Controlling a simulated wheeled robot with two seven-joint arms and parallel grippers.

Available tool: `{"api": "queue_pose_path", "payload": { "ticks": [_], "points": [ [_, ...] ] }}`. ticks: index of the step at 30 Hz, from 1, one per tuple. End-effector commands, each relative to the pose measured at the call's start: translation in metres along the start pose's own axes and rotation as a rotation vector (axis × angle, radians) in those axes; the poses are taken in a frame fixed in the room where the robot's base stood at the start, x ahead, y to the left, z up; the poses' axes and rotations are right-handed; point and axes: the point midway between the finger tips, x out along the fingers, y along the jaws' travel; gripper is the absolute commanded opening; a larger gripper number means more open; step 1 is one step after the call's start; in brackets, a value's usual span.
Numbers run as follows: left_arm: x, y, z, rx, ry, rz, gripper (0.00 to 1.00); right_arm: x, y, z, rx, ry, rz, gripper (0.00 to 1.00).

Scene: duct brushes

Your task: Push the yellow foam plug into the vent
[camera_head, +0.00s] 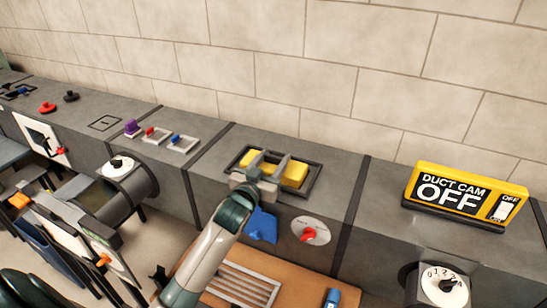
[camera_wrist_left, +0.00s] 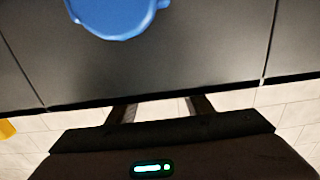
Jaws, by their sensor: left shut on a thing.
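The yellow foam plug (camera_head: 295,173) is at the dark-framed vent (camera_head: 314,186) in the top of the grey duct, in the head view. It lies within the frame's outline; how deep it sits cannot be told. My left gripper (camera_head: 268,166) reaches over the vent's front edge and is shut on the plug, with yellow showing on both sides of the fingers. The gripper hides part of the plug and frame. In the left wrist view the gripper's fingers (camera_wrist_left: 162,110) show only in part, and the plug is not visible. My right gripper is out of view.
A blue part (camera_head: 262,226) and a red knob on a pale disc (camera_head: 310,231) are on the duct front below the vent. The blue part also shows in the left wrist view (camera_wrist_left: 112,14). A block wall rises behind.

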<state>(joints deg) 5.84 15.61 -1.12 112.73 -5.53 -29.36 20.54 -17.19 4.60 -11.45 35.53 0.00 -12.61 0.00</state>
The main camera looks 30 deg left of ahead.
Motion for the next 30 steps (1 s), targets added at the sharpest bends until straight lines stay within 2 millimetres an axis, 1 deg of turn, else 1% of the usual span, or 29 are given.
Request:
{"api": "queue_pose_path", "payload": {
  "ticks": [6,23,24,26,27,30],
  "points": [
    [0.0000,-0.0002,0.0058,0.000,-0.001,-0.001,0.17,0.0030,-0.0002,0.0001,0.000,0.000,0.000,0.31],
    [0.0000,-0.0002,0.0061,0.001,0.000,0.000,0.17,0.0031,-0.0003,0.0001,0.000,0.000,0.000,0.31],
    [0.0000,-0.0002,0.0061,0.001,0.000,0.000,0.51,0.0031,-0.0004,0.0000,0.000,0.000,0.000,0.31],
    [0.0000,-0.0002,0.0061,0.001,0.000,0.000,0.65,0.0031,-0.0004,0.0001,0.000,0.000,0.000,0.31],
    [0.0000,-0.0002,0.0060,0.001,0.000,0.000,0.68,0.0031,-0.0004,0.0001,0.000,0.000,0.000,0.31],
    [0.0000,-0.0002,0.0060,0.001,0.000,0.000,0.68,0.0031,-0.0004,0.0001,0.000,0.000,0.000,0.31]
  ]
}}
